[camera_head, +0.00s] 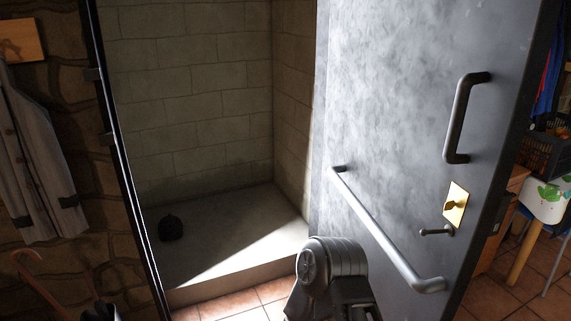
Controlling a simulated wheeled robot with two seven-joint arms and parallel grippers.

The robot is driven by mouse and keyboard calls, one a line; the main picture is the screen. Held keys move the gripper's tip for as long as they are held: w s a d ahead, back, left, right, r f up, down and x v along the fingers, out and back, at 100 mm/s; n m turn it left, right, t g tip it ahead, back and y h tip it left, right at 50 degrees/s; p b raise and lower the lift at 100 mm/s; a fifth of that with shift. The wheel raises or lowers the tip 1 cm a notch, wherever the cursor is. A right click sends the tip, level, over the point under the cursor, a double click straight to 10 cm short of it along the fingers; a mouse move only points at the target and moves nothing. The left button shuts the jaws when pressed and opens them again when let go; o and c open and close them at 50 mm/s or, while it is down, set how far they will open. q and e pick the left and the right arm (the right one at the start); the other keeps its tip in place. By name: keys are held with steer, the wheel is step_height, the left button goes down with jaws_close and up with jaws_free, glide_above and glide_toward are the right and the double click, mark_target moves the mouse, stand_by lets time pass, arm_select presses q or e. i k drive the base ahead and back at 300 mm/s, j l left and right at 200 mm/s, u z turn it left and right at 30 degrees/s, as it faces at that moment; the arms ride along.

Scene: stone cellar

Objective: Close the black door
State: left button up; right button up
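The black door (400,95) stands open on the right side of the head view, its broad dark grey face turned toward me. A vertical black pull handle (455,125), a brass plate with a knob (455,207) and a small lever (437,232) sit near its right edge. A long slanting grey bar (378,233) runs across its lower part. The open doorway lies to the left of the door, bounded by a thin dark jamb (128,180). A grey joint of my arm is at bottom centre, in front of the door's lower part. Neither gripper shows.
Inside the doorway is a block-walled recess with a raised stone floor (230,235) and a dark round object (171,228). A grey coat (35,160) and a cane (38,280) are at left. A table (524,235) and a black crate (543,155) stand behind the door.

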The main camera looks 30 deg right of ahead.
mark_target(429, 105)
steer(key=k+l, duration=0.1)
steer(key=l, duration=1)
steer(key=k+l+z, duration=0.15)
steer(key=l, duration=2.15)
steer(key=k+z, duration=0.05)
